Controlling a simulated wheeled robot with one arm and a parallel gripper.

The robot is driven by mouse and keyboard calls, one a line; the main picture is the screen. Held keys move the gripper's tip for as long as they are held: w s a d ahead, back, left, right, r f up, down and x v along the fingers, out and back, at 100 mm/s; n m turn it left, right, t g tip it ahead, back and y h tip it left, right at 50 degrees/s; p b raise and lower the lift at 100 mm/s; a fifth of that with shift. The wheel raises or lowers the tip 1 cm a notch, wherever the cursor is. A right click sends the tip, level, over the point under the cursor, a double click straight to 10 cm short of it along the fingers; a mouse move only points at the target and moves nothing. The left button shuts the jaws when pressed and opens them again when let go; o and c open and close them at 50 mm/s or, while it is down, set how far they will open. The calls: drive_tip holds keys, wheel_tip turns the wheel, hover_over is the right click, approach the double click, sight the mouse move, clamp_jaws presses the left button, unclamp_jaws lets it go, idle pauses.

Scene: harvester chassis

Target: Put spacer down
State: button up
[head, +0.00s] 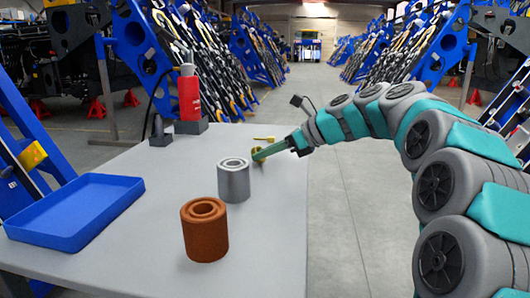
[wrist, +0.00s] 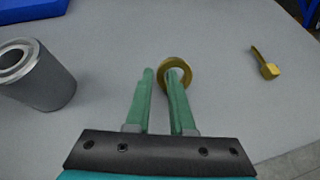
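A small brass ring (wrist: 186,67), which may be the spacer, is at the fingertips of my gripper (wrist: 160,75) in the wrist view. The right green finger overlaps the ring's hole. The left finger is beside the ring, with a narrow strip of table showing between them. The fingers are apart. In the head view the ring (head: 257,158) is at the tip of my gripper (head: 260,153), low at the table's right edge. I cannot tell whether it touches the table.
A grey hollow cylinder (head: 234,183) and a copper-brown one (head: 205,236) stand on the grey table (head: 150,262). A brass bolt (wrist: 267,68) lies right of my gripper. A blue tray (head: 75,212) is at left; a red bottle (head: 189,97) stands at the back.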

drive_tip(key=shift+o, duration=1.3)
drive_tip(key=shift+r, duration=0.1)
drive_tip(key=p+v, duration=0.1)
drive_tip(key=v, duration=1.1)
